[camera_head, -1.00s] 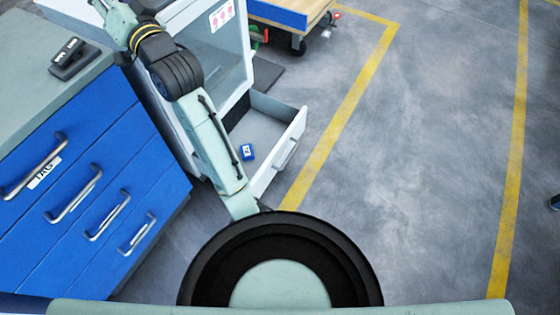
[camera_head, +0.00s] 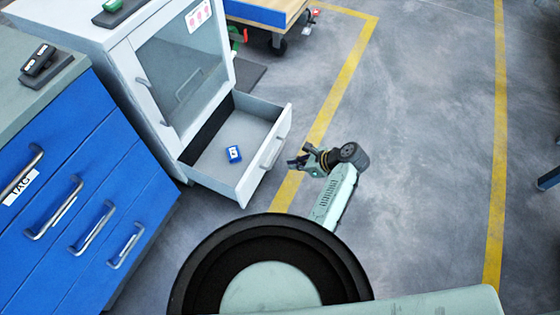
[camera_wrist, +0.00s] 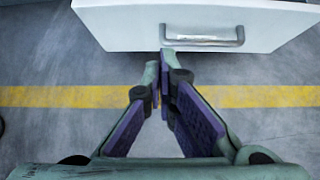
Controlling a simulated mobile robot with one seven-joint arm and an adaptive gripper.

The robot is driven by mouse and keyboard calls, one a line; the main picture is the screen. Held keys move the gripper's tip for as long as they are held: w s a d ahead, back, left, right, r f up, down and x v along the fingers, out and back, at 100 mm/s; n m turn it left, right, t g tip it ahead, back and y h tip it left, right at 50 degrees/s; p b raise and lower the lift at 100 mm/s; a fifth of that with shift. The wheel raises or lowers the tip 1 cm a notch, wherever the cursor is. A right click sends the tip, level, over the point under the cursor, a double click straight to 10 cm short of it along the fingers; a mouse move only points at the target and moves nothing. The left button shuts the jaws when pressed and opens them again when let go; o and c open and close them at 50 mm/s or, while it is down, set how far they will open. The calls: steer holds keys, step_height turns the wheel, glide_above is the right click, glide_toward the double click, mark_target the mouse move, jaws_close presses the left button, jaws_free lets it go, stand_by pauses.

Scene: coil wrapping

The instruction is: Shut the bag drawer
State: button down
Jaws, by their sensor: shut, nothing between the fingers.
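The bag drawer (camera_head: 262,184) is the low white drawer of the white cabinet (camera_head: 160,62), and it is pulled well out. A small blue item with a white label (camera_head: 234,154) lies inside it. The drawer's grey bar handle (camera_head: 274,152) is on its front face. My gripper (camera_head: 292,162) is just outside the drawer front, to the right of the handle, shut and empty. In the wrist view the drawer front (camera_wrist: 120,28) and its handle (camera_wrist: 203,37) are straight ahead of the shut fingertips (camera_wrist: 163,55). A small gap seems to remain, but contact is hard to tell.
A blue drawer cabinet (camera_head: 75,190) with several handles stands at the left, with a black device (camera_head: 40,62) on top. A wheeled wooden cart (camera_head: 262,18) stands at the back.

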glide_toward(259, 164)
step_height(259, 164, down, 3)
steer(key=shift+w+a+b, duration=0.15)
steer(key=shift+w+a, duration=0.3)
steer(key=shift+a, duration=0.25)
steer(key=shift+w+a+b, duration=0.15)
steer(key=shift+w+a, duration=0.25)
steer(key=shift+a, duration=0.3)
steer(key=shift+a, duration=0.1)
steer(key=w+a, duration=0.5)
steer(key=a, duration=0.5)
steer(key=w+a, duration=0.6)
steer(key=a, duration=0.4)
steer(key=shift+w, duration=0.3)
steer(key=shift+d, duration=0.1)
